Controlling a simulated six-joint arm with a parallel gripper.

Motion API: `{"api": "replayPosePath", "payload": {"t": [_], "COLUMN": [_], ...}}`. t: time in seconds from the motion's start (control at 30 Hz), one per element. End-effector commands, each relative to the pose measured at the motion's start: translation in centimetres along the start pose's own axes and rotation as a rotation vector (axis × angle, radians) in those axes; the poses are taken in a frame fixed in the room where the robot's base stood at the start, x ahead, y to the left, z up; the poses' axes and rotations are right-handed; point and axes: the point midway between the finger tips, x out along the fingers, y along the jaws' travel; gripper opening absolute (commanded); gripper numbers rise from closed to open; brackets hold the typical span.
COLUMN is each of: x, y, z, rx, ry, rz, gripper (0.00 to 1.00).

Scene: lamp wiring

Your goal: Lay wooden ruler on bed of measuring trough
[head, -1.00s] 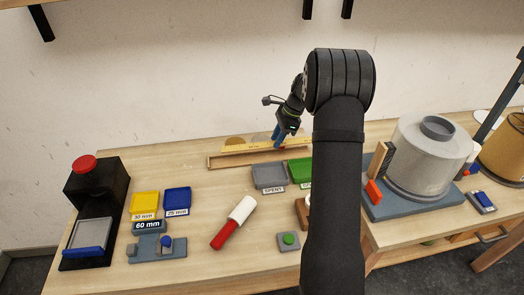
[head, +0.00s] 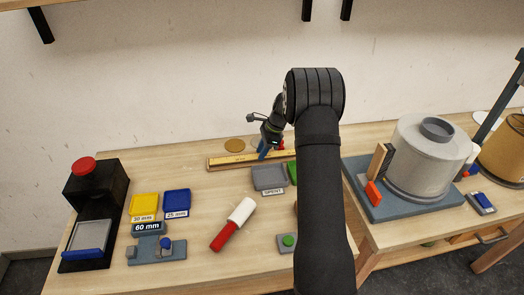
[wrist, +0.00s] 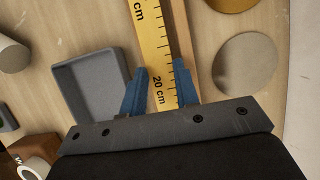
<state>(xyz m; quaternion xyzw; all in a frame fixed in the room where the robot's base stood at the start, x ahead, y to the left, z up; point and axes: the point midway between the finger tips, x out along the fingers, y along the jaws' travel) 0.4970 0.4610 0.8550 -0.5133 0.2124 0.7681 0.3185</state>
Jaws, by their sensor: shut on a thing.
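The yellow wooden ruler (head: 228,159) with black marks is lined up lengthwise over the measuring trough (head: 213,168), a long, narrow wooden channel at the back of the bench. My gripper (head: 267,153) is shut on the ruler toward its right part. In the wrist view the ruler (wrist: 149,35) runs between the blue fingertips (wrist: 160,85), its "20 cm" mark near them. A wooden wall of the trough (wrist: 183,40) runs close along the ruler's right side there. The ruler hides most of the trough's bed, and I cannot tell whether it touches the bed.
A grey tray (head: 268,178) stands just in front of the trough, with a green tray (head: 292,172) beside it. Flat discs (head: 235,145) lie behind the trough. A red-and-white cylinder (head: 233,224) lies in front. Bare bench lies left of the trough.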

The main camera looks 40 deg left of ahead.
Motion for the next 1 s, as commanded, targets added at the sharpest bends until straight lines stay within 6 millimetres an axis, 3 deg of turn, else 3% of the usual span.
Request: {"api": "replayPosePath", "payload": {"t": [0.47,0.5,0.6,1.0], "x": [1.05,1.06,1.05,0.97], "y": [-0.01,0.0,-0.03,-0.25], "z": [-0.44,-0.45,-0.44,-0.41], "rx": [0.0,0.0,0.0,-0.002], "ry": [0.0,0.0,0.0,0.001], "rz": [-0.001,0.0,-0.001,-0.008], "gripper": [0.02,0.32,0.5,0.5]}}
